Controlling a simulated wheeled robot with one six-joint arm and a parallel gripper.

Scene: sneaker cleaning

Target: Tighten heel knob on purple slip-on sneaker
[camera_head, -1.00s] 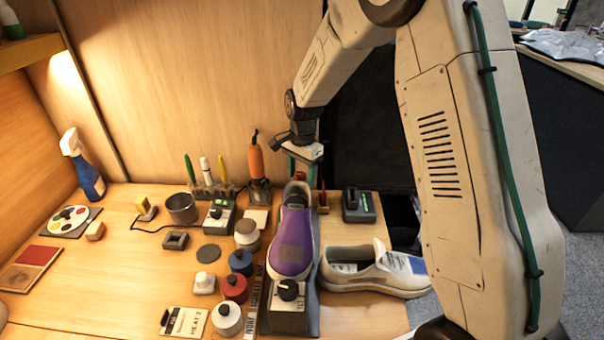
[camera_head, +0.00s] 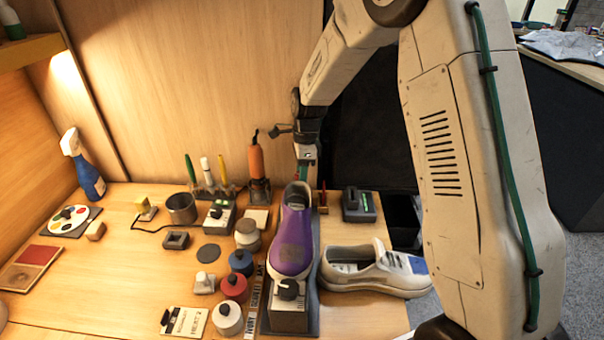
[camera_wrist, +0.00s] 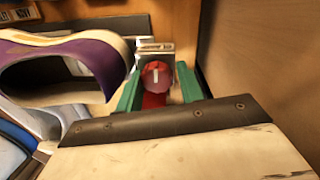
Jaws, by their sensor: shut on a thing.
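The purple slip-on sneaker (camera_head: 292,240) sits on a dark stand, toe toward the front and heel toward the back wall. It shows at the left of the wrist view (camera_wrist: 75,58). The heel knob (camera_wrist: 156,76) is round and red with a white line, set in front of a pale metal block behind the heel. My gripper (camera_wrist: 157,88) has its green fingers on both sides of the knob and is shut on it. The white line stands about upright in the wrist view. In the head view my gripper (camera_head: 303,172) is behind the heel and hides the knob.
A black knob (camera_head: 288,289) on a block stands at the toe. A cream sneaker (camera_head: 375,268) lies right of the stand. An orange-handled tool (camera_head: 257,163), several lidded jars and a dark device (camera_head: 358,206) stand close by. The wooden wall is just behind my gripper.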

